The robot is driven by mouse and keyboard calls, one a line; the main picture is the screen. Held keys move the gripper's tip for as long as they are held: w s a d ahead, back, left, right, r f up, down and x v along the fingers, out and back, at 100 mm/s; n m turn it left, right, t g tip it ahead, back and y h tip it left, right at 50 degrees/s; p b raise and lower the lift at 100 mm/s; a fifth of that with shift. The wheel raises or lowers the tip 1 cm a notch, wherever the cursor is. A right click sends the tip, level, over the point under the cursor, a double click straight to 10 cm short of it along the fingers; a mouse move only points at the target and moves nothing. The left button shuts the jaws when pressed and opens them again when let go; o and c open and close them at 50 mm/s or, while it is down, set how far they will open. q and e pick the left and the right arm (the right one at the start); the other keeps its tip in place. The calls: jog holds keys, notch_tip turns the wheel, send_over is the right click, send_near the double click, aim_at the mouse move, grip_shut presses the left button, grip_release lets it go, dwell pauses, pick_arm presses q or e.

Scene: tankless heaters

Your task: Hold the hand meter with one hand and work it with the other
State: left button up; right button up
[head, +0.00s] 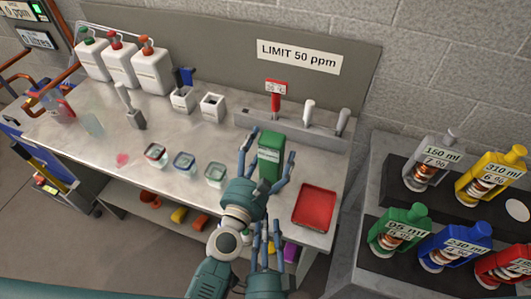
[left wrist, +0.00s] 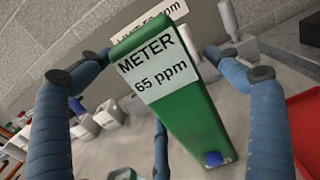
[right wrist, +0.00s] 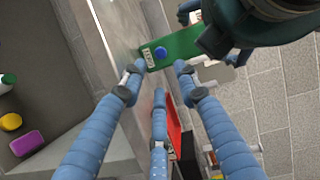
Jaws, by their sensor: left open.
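The green hand meter (head: 270,163) is over the right part of the bench, in front of the grey rack. In the left wrist view the meter (left wrist: 170,85) reads "METER 65 ppm" and has a blue button (left wrist: 213,158) at its lower end. My left gripper (head: 267,152) is open, with its fingers on both sides of the meter; gaps show beside it. I cannot tell whether the meter rests on the bench. My right gripper (head: 267,224) is open and empty, below it in the head view. In the right wrist view its fingers point towards the meter's button end (right wrist: 172,47).
A red tray (head: 315,207) lies right of the meter. A "LIMIT 50 ppm" sign (head: 299,56) stands behind a grey rack (head: 290,128). Glass cups (head: 185,165) and white canisters (head: 152,72) are to the left. Coloured bottles (head: 467,247) fill the shelves at right.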

pick_arm(q)
jog(key=shift+c, duration=0.2)
jog(key=c, duration=1.3)
jog(key=shift+c, duration=0.3)
pick_arm(e)
grip_shut()
